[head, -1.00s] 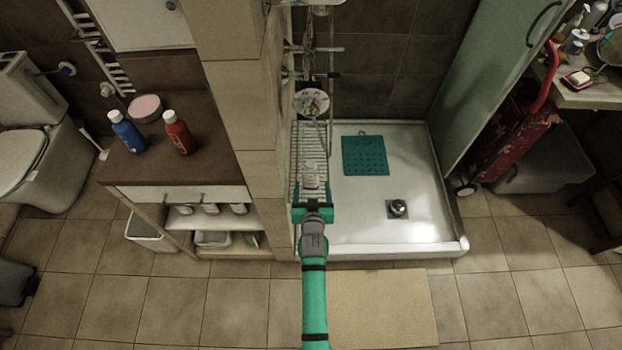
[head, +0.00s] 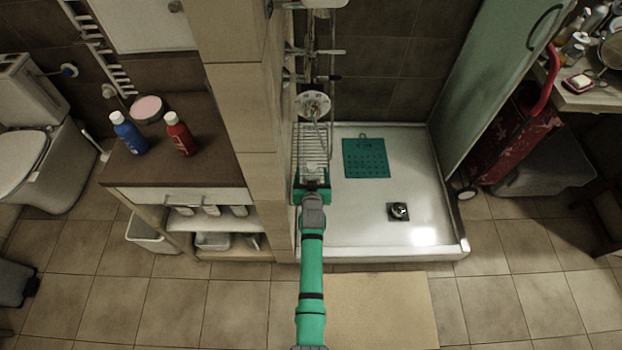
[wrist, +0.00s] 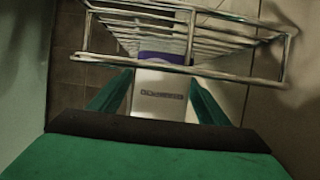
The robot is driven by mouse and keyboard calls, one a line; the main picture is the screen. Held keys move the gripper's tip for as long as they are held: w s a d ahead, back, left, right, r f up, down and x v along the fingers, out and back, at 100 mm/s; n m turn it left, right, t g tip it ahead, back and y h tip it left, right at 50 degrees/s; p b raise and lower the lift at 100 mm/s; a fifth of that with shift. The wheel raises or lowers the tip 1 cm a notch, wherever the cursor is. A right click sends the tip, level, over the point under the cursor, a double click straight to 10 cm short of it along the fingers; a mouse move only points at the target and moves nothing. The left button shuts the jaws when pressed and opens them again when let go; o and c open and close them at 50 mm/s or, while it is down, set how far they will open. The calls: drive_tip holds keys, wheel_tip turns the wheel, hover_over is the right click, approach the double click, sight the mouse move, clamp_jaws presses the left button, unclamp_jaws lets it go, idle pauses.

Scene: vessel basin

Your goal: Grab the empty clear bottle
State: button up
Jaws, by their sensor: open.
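A pale bottle (wrist: 158,100) with a purple band or cap and a small dark line of print shows in the wrist view. In the head view a pale, clear-looking shape (head: 312,171) shows just beyond my gripper, by the wire rack. My gripper (wrist: 160,100) is open, with one green finger on each side of the bottle; I cannot tell whether they touch it. In the head view my gripper (head: 312,182) is at the near end of the rack. The bottle's lower part is hidden by the gripper body, and I cannot see whether it is empty.
The wire rack (wrist: 270,72) has bars crossing close above and in front of the fingers. A tiled pillar (head: 240,110) stands just left of my arm. The shower tray (head: 365,220) with a green mat (head: 366,158) lies open to the right.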

drive_tip(key=shift+w, duration=0.2)
drive_tip(key=c, duration=1.1)
drive_tip(key=shift+s, duration=0.1)
drive_tip(key=shift+c, duration=0.2)
drive_tip(key=shift+r, duration=0.1)
